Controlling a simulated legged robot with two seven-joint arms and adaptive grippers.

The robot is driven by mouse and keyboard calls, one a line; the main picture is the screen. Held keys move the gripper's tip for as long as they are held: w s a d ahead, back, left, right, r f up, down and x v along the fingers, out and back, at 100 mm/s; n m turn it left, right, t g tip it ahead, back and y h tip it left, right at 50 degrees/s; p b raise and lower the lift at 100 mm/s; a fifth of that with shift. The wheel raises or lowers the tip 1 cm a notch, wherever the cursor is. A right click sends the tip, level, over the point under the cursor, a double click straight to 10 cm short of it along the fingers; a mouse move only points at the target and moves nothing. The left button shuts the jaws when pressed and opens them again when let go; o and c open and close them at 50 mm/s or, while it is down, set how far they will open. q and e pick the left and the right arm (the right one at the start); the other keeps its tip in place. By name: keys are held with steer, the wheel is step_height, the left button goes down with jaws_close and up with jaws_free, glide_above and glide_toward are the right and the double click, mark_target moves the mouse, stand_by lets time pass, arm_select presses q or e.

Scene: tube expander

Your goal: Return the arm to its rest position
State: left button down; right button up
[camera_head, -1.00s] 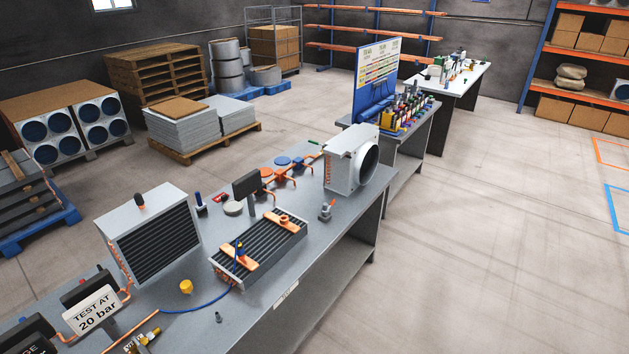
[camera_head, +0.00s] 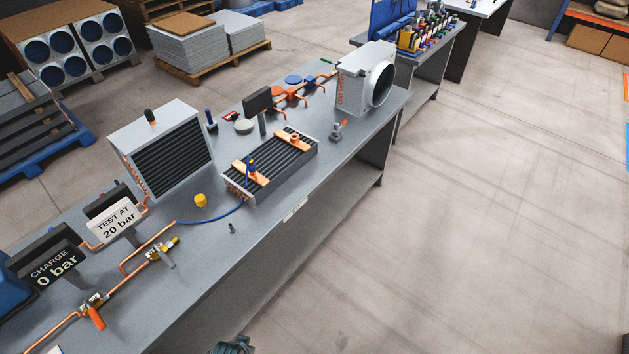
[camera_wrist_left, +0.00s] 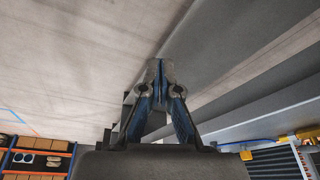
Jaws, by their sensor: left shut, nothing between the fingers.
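My left gripper (camera_wrist_left: 160,75) shows in the left wrist view with its two fingers together and nothing between them. It is apart from the grey workbench, whose edge runs along the right of that view. In the head view a small dark part, apparently of my arm, shows at the bottom edge beside the workbench (camera_head: 235,262). The rest of the arm is out of that view. My right gripper does not show in either view.
The bench carries a finned coil block (camera_head: 160,147), a flat finned coil (camera_head: 290,166), a fan unit (camera_head: 352,82), copper pipes with valves (camera_head: 145,250), a yellow cap (camera_head: 201,200) and a "TEST AT 20 bar" sign (camera_head: 117,225). The floor (camera_head: 480,220) right of the bench is clear.

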arm_select(q)
steer(key=s+f+g+b, duration=0.1)
steer(key=s+f, duration=0.1)
steer(key=f, duration=1)
steer(key=s+f+b, duration=0.1)
steer(key=s+f, duration=0.1)
steer(key=f, duration=1)
steer(key=s+a+f+g+b, duration=0.1)
steer(key=s+a+f+b, duration=0.1)
steer(key=s+f, duration=1.4)
steer(key=shift+s+a+f, duration=0.25)
steer(key=shift+s+a, duration=0.15)
steer(key=shift+a, duration=0.25)
